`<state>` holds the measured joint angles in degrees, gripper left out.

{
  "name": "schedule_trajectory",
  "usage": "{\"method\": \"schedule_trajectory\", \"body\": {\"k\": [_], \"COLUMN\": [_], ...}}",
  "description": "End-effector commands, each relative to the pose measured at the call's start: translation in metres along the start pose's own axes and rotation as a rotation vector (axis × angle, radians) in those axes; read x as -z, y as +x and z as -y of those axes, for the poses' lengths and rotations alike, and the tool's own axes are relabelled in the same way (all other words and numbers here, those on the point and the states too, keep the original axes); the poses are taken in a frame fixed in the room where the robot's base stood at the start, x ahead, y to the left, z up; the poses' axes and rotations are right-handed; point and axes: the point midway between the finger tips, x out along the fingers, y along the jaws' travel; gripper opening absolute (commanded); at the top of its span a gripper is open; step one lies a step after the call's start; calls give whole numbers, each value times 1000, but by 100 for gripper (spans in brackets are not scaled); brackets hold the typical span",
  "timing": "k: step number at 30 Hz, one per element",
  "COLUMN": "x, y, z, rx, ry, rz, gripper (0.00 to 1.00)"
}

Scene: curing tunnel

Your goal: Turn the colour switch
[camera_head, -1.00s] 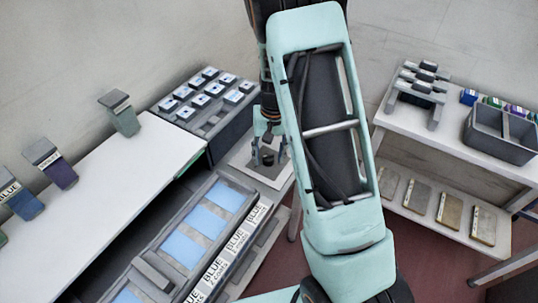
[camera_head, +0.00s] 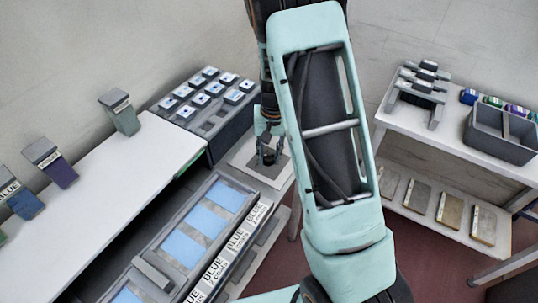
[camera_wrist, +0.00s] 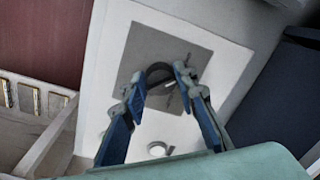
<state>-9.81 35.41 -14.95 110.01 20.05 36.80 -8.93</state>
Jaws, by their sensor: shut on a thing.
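The colour switch is a dark round knob (camera_wrist: 158,70) on a grey square plate (camera_wrist: 195,52), set in a white panel (camera_wrist: 236,62). In the wrist view my gripper (camera_wrist: 164,80) has its two blue fingers on either side of the knob, shut on it. In the head view my gripper (camera_head: 268,158) points down at the same white panel (camera_head: 240,160), and the knob is mostly hidden by the fingers. I cannot tell which way the knob is turned. A small light ring mark (camera_wrist: 158,149) shows on the panel below the plate.
A tunnel unit with blue windows and BLUE labels (camera_head: 238,240) lies in front of the panel. A block of small switches or samples (camera_head: 205,95) stands to the left. A white bench (camera_head: 110,185) and a right-hand table with a grey bin (camera_head: 500,135) flank it.

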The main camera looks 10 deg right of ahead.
Motion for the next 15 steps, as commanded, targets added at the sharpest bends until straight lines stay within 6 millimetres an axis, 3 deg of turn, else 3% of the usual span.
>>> {"method": "schedule_trajectory", "body": {"k": [15], "x": [0], "y": [-1], "z": [1], "rx": [-1], "ry": [412], "rz": [-25], "gripper": [3]}}
